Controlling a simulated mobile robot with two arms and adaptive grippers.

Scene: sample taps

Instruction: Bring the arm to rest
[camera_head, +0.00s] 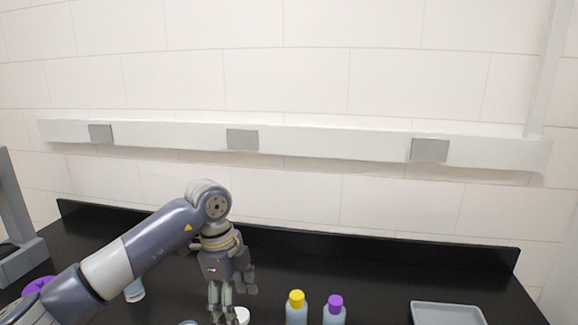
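My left arm comes in from the left and bends down over the black bench. Its gripper (235,299) points down with its fingers apart, and I see nothing held between them. A white round thing (242,315) shows just below and beside the fingers, cut by the bottom edge; I cannot tell whether they touch. My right gripper is not in view.
A yellow-capped bottle (297,311) and a purple-capped bottle (334,313) stand right of the gripper. A grey tray (447,304) lies further right. A pale container (134,291) stands behind my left arm. A raised black edge (400,245) runs along the back.

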